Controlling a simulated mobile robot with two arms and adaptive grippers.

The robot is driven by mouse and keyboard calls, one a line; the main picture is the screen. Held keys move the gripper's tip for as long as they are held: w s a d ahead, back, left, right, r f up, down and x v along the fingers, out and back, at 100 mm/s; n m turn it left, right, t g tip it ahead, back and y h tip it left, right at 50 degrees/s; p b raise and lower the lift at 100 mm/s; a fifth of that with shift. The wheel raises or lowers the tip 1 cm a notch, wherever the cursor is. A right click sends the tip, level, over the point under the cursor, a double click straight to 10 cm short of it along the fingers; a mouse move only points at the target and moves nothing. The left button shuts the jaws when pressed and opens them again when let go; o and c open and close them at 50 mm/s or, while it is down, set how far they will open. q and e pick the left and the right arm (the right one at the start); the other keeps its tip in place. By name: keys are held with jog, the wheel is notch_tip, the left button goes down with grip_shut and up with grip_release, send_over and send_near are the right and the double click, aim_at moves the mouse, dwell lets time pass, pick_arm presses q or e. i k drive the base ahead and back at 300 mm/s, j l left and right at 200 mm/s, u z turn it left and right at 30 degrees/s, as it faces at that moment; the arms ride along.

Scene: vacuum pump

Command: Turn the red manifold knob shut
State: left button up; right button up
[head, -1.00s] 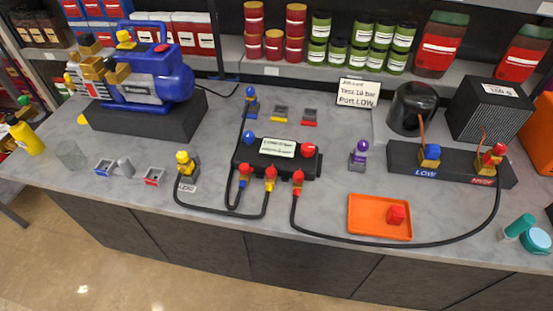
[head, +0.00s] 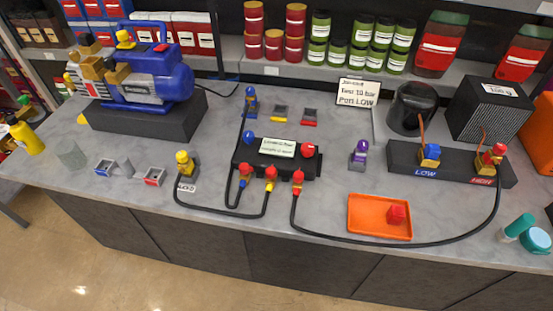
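The black manifold (head: 276,160) sits mid-counter with a white label on top. Its red knob (head: 308,150) is at the right end, and a blue knob (head: 249,138) is at the left end. Hose fittings with red and yellow tops (head: 270,174) line its front edge, and a red-topped fitting (head: 298,178) is at the front right. From this view I cannot tell whether the red knob is open or shut. Neither of my grippers shows in the head view.
The blue vacuum pump (head: 155,75) stands at the left. Black hoses cross the counter in front of the manifold. An orange tray (head: 360,222) holding a red block lies front right. The LOW/HIGH block (head: 450,172) and a purple-topped fitting (head: 359,150) are to the right.

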aim_at(308, 150)
jog(key=j+z, duration=0.15)
jog(key=z, duration=0.25)
jog(key=k+j+z, duration=0.1)
jog(key=z, duration=0.3)
jog(key=j+z, duration=0.2)
jog(key=z, duration=0.2)
jog(key=k+j+z, duration=0.1)
jog(key=z, duration=0.3)
